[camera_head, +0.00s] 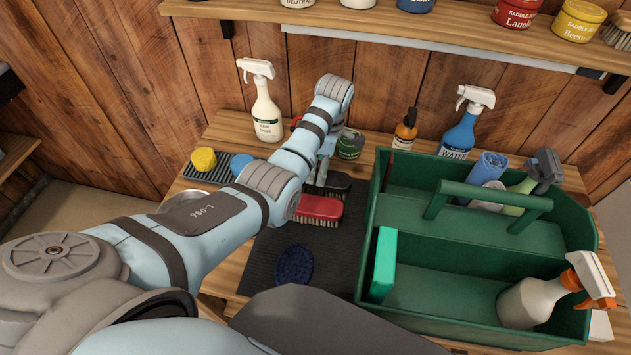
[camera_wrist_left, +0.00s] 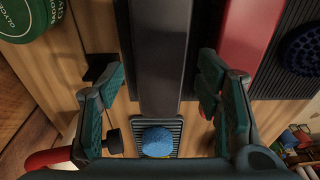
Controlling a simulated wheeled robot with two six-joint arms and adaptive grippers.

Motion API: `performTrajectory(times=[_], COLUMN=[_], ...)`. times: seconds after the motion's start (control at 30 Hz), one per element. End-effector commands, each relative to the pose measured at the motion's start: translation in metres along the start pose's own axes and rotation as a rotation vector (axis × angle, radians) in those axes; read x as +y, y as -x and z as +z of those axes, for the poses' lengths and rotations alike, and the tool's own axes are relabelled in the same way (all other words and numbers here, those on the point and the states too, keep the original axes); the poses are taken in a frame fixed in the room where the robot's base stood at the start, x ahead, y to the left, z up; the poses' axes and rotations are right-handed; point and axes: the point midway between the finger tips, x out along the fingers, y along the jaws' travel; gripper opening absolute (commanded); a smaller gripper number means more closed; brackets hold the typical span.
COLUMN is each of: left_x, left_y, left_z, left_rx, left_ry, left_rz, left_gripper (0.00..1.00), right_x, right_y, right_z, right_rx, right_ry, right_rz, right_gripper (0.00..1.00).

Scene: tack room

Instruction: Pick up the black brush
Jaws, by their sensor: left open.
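The black brush (camera_head: 334,186) lies on the dark ribbed mat just behind the red brush, partly hidden by my left arm in the head view. In the left wrist view the black brush (camera_wrist_left: 160,50) runs lengthwise between the fingers of my left gripper (camera_wrist_left: 157,78). The fingers are open, one on each side, with visible gaps to the brush. In the head view my left gripper (camera_head: 322,170) points down over the brush, mostly hidden behind the arm. My right gripper is not in view.
The red brush (camera_head: 319,208) lies close beside, with a dark blue oval pad (camera_head: 294,264) nearer. A green caddy (camera_head: 450,255) with bottles stands right. A white spray bottle (camera_head: 266,112), a green tin (camera_head: 350,145) and a brown bottle (camera_head: 405,132) stand behind.

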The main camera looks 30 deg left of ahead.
Motion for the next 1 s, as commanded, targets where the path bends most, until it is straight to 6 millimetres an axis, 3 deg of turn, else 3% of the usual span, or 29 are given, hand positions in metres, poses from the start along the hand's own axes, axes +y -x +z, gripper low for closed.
performTrajectory(times=[0.23,0.47,0.73,1.0], left_x=[0.000,0.001,0.000,0.000], left_y=[-0.045,-0.048,-0.048,-0.046], left_z=[-0.005,-0.006,-0.006,-0.006], left_rx=[0.000,0.000,0.000,-0.001], left_ry=[0.002,0.003,0.003,0.003], left_rz=[-0.003,-0.001,-0.001,-0.001], left_gripper=[0.59,0.59,0.16,0.13], right_x=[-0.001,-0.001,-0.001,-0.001], right_y=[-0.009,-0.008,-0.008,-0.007], right_z=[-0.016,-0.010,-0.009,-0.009], right_rx=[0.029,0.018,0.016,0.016], right_ry=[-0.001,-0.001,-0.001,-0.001], right_rz=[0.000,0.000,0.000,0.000], right_gripper=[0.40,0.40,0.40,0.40])
